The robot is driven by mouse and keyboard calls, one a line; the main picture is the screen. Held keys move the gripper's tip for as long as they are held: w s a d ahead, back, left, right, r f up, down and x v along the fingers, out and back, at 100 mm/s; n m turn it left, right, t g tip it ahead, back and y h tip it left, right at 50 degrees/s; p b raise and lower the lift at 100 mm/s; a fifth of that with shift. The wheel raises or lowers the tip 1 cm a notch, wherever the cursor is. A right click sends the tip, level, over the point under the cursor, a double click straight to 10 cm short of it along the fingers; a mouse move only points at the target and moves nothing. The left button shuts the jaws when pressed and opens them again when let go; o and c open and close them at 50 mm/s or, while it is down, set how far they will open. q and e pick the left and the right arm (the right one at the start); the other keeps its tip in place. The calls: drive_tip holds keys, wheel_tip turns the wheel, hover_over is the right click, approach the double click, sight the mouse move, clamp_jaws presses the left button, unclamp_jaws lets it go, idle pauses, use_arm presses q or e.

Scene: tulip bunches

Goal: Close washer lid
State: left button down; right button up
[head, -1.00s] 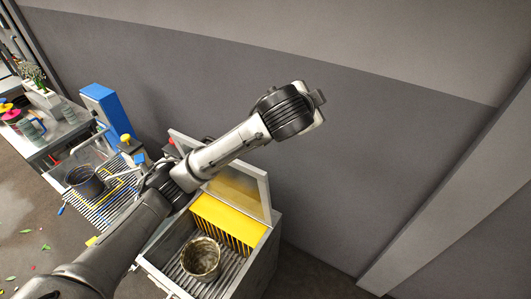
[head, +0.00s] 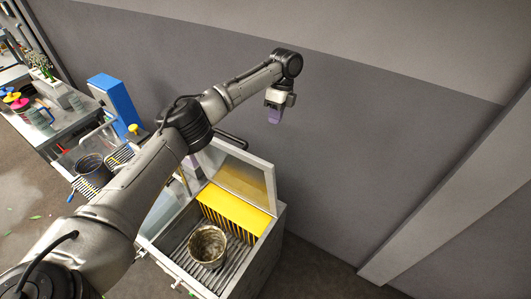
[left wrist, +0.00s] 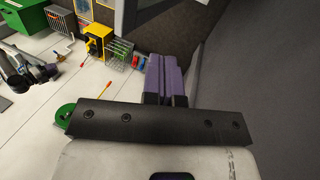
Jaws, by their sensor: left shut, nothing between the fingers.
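The washer (head: 262,262) is an open-topped grey metal box with a grooved floor and a yellow slatted panel. Its lid (head: 247,178), a pale frame with a see-through pane, stands raised at the back. My left gripper (head: 274,116) hangs in the air above and behind the lid's top edge, close to the wall and apart from the lid. Its purple fingers (left wrist: 166,80) are together and empty in the left wrist view. My left arm crosses in front of the washer's left side. My right gripper is not seen.
A blue upright machine (head: 115,103) and a rack with a dark bucket (head: 92,168) stand to the left. A table (head: 62,125) with tulips and jugs is farther left. The grey wall (head: 360,150) is close behind the washer; a pillar (head: 455,190) is at right.

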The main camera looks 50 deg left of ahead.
use_arm(q)
drive_tip(key=s+d+f+m+p, duration=0.1)
drive_tip(key=s+d+f+p, duration=0.1)
drive_tip(key=s+f, duration=0.4)
drive_tip(key=shift+w+a+p+x, duration=0.2)
drive_tip(key=shift+p+x, duration=0.6)
drive_tip(key=shift+x, duration=1.25)
drive_tip(key=shift+f, duration=0.1)
drive_tip(key=shift+s, duration=0.15)
